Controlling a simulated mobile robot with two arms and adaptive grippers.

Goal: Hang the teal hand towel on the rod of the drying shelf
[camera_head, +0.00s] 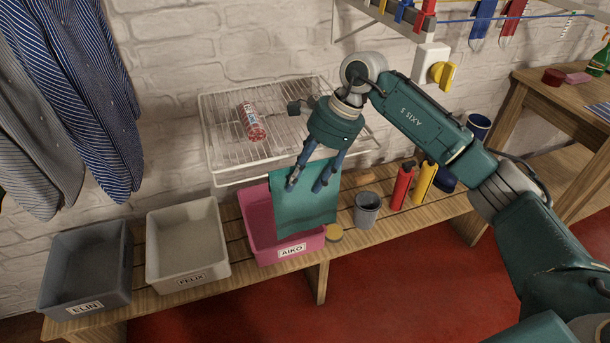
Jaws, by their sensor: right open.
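The teal hand towel (302,217) hangs down at the front of the white wire drying shelf (225,165), near its right part. Its top edge lies along the shelf's front rod, partly behind my gripper, and I cannot see how far it reaches over the back. Its lower part hangs in front of the pink bin. My right gripper (306,186) is open, its two fingers apart and pointing down in front of the towel's upper part. I cannot tell whether the fingers touch the cloth. My left gripper is not in view.
A red-labelled bottle (251,121) lies on the shelf. On the bench below stand a grey bin (85,297), a beige bin (187,283), a pink bin (258,213), a grey cup (367,209), a red bottle (402,186) and a yellow bottle (424,184). Striped shirts (80,90) hang at left.

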